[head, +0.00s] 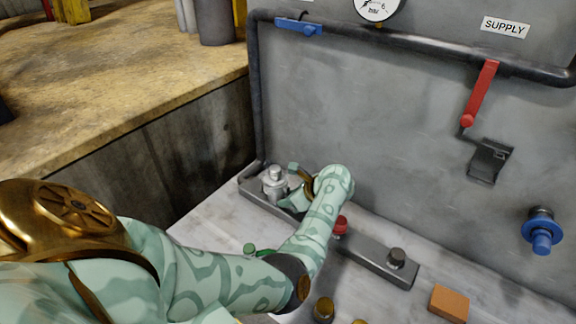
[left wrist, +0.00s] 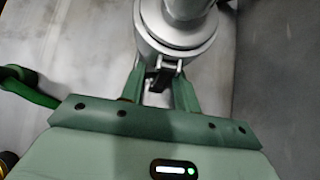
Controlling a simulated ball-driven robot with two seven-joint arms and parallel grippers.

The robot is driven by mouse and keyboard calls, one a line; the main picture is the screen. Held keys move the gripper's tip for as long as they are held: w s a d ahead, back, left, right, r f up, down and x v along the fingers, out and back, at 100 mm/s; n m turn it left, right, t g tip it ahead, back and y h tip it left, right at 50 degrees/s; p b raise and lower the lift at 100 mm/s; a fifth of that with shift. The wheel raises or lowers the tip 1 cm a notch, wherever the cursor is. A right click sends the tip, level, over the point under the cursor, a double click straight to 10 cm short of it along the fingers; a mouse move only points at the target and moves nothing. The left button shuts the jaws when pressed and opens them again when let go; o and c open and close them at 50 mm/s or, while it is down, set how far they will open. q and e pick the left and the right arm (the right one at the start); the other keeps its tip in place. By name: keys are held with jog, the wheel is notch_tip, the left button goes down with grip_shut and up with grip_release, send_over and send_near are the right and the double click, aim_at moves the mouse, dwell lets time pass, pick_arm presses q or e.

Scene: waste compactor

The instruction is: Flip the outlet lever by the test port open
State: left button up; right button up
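My left gripper (head: 285,186) reaches down to a silver cylindrical fitting (head: 274,178) at the left end of the grey rail. Its two green fingers are apart, one on each side near the fitting. In the left wrist view the silver fitting (left wrist: 178,35) is large at the top, and a small black piece (left wrist: 160,78) shows between the fingers (left wrist: 160,92). I cannot tell whether they touch it. A blue lever (head: 298,26) lies along the upper left pipe. No outlet label is readable. My right gripper is not in view.
A red lever (head: 481,94) hangs under the SUPPLY label (head: 505,27). A blue knob (head: 541,236) sticks out of the panel at right. A red-capped piece (head: 340,225), a dark knob (head: 397,257) and an orange block (head: 449,302) are to the right of my gripper. A wooden bench (head: 120,85) is at left.

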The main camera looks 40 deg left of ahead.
pick_arm(q)
jog(key=shift+c, duration=0.3)
grip_shut()
jog(key=shift+d+r, duration=0.1)
jog(key=h, duration=0.1)
jog(key=h+p, duration=0.1)
jog(key=h, duration=0.1)
jog(key=shift+d+r, duration=0.2)
jog(key=shift+d, duration=0.1)
jog(key=h, duration=0.1)
jog(key=h+p, duration=0.1)
jog(key=h, duration=0.1)
jog(key=shift+d+r+t+h+p, duration=0.35)
jog(key=shift+d+t+h, duration=0.05)
jog(key=h, duration=0.3)
jog(key=shift+w+d+r+p, duration=0.1)
jog(key=shift+d+r+p, duration=0.15)
jog(key=shift+r+p, duration=0.1)
jog(key=shift+d+r+t+h, duration=0.1)
jog(key=shift+r+t+h, duration=0.15)
jog(key=shift+h, duration=0.8)
jog(key=shift+d+r+t+h, duration=0.1)
jog(key=shift+r+t+h, duration=0.1)
jog(key=shift+h, duration=0.85)
